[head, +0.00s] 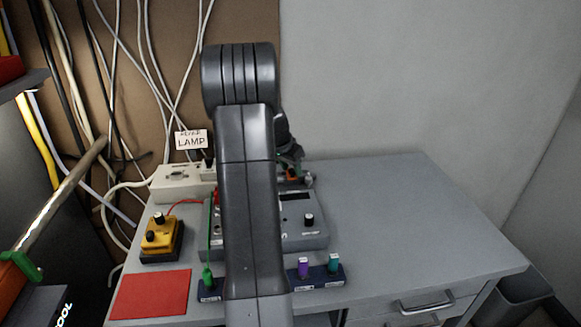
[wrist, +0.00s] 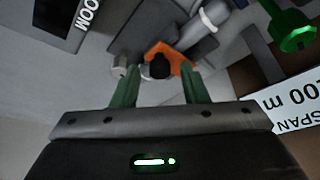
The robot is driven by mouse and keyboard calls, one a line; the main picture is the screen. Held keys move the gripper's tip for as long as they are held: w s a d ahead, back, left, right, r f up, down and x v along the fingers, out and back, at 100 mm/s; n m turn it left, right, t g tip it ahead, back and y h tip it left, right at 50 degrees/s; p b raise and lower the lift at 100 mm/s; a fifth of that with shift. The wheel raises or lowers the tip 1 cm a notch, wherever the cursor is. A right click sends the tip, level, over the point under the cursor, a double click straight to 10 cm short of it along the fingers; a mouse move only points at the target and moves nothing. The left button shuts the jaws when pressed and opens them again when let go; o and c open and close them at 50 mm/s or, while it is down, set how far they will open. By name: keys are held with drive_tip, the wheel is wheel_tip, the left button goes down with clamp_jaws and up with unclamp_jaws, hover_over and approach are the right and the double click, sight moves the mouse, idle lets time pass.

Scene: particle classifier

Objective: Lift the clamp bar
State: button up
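In the wrist view my gripper (wrist: 158,76) is open, with its two green fingers apart. An orange piece (wrist: 183,62) with a round black end (wrist: 159,66) lies between and just beyond the fingertips. A grey cylindrical part (wrist: 192,32) with a pale band runs above it. I cannot tell for sure which of these is the clamp bar, or whether a finger touches anything. In the head view the orange piece (head: 294,179) shows at the back of a grey instrument (head: 308,236), beside my arm. My arm hides most of the gripper and the instrument's middle there.
A yellow box (head: 161,240), red mat (head: 150,294) and white unit (head: 172,182) with a LAMP label stand left on the grey table (head: 420,230). Blue blocks with coloured plugs (head: 318,277) stand in front. The table's right side is clear. A green knob (wrist: 294,32) is near the gripper.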

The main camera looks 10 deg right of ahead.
clamp_jaws()
drive_tip(key=shift+r, duration=0.1)
drive_tip(key=r+g+p, duration=0.1)
drive_tip(key=p, duration=0.2)
drive_tip(key=shift+w, duration=0.3)
drive_tip(key=r+g+p, duration=0.1)
drive_tip(key=p, duration=0.3)
drive_tip(key=shift+w+g+p, duration=0.3)
drive_tip(key=shift+w, duration=0.1)
drive_tip(key=w+g+p, duration=0.1)
drive_tip(key=p, duration=0.1)
drive_tip(key=g+p, duration=0.2)
drive_tip(key=p, duration=0.1)
drive_tip(key=shift+w+r+n, duration=0.25)
drive_tip(key=shift+w+n, duration=0.15)
drive_tip(key=shift+w+g+p, duration=0.6)
drive_tip(key=shift+g+p, duration=0.4)
drive_tip(key=shift+p, duration=0.35)
